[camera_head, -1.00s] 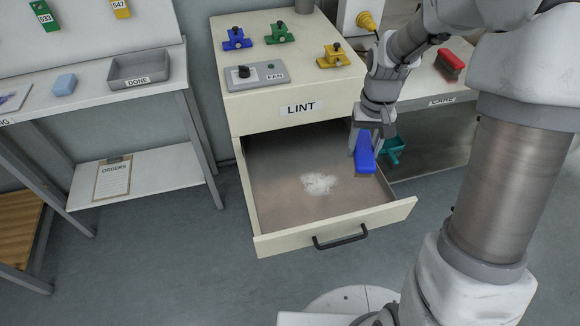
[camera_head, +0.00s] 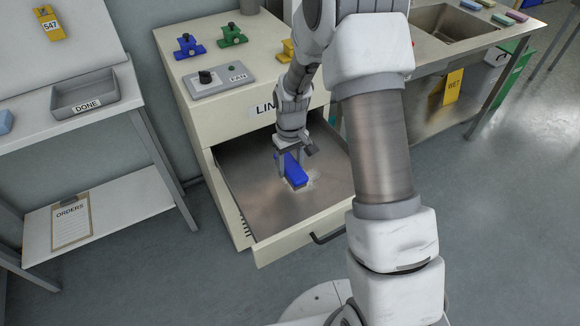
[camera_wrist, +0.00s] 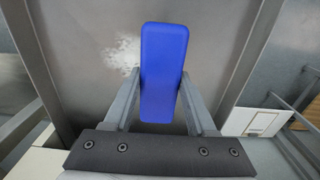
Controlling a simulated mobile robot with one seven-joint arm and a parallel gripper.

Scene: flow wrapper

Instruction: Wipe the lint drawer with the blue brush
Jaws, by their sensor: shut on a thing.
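The lint drawer (camera_head: 245,205) is pulled open under the cabinet face marked LINT; its metal floor also shows in the wrist view (camera_wrist: 215,50). My gripper (camera_head: 289,155) is inside the drawer area, shut on the blue brush (camera_head: 295,172). In the wrist view the blue brush (camera_wrist: 164,70) stands between the two fingers and hides what lies under it. A patch of white lint (camera_wrist: 122,55) shows beside the brush in the wrist view. In the head view a little lint (camera_head: 312,180) shows around the brush's lower end. The bristles are hidden, so contact with the floor is unclear.
The drawer's front wall with its dark handle (camera_head: 328,237) stands nearest me. On the cabinet top are a FAN panel (camera_head: 218,80), a blue clamp (camera_head: 188,46) and a green one (camera_head: 232,35). A table with a DONE tray (camera_head: 85,95) stands left, a sink (camera_head: 447,25) right.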

